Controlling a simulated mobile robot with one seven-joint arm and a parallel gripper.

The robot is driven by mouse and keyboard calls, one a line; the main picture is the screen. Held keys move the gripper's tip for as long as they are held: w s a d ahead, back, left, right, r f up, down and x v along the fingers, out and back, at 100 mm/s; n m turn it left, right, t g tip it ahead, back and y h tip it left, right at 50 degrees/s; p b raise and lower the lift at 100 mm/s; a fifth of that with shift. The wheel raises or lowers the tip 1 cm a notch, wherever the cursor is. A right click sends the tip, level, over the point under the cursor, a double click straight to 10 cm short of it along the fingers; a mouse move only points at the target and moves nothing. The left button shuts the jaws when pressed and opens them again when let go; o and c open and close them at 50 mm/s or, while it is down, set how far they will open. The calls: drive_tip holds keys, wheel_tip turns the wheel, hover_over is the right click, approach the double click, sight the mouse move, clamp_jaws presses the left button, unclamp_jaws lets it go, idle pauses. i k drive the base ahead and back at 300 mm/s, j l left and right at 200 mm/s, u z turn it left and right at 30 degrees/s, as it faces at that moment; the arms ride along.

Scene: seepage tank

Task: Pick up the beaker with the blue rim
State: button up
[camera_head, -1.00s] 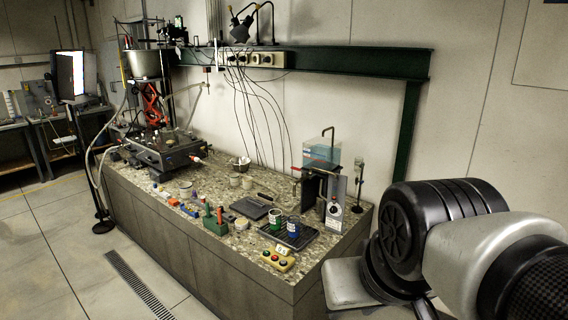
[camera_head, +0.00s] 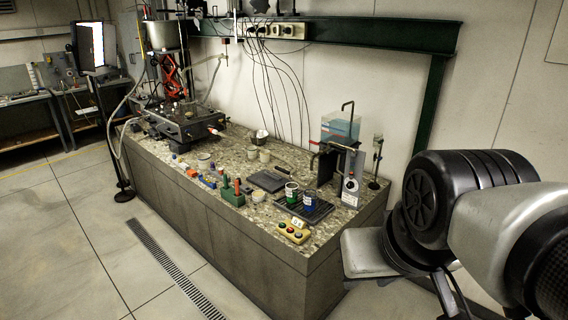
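A blue beaker (camera_head: 310,200) stands upright on a black ribbed tray (camera_head: 319,215) at the right end of the stone-topped bench. It looks blue with a pale label; whether the blue is only its rim is too small to tell. My arm shows at the right of the view, well apart from the beakers. My gripper is out of view.
A water tank stand (camera_head: 340,127) rises behind the tray. The floor in front is clear apart from a drain grate (camera_head: 170,262).

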sight(310, 201)
drive_tip(key=i+z, duration=0.3)
drive_tip(key=i, duration=0.2)
drive_tip(key=i+j+z, duration=0.15)
drive_tip(key=i+z, duration=0.15)
drive_tip(key=i, duration=0.2)
drive_tip(key=i+j+z, duration=0.25)
drive_tip(key=i, duration=0.25)
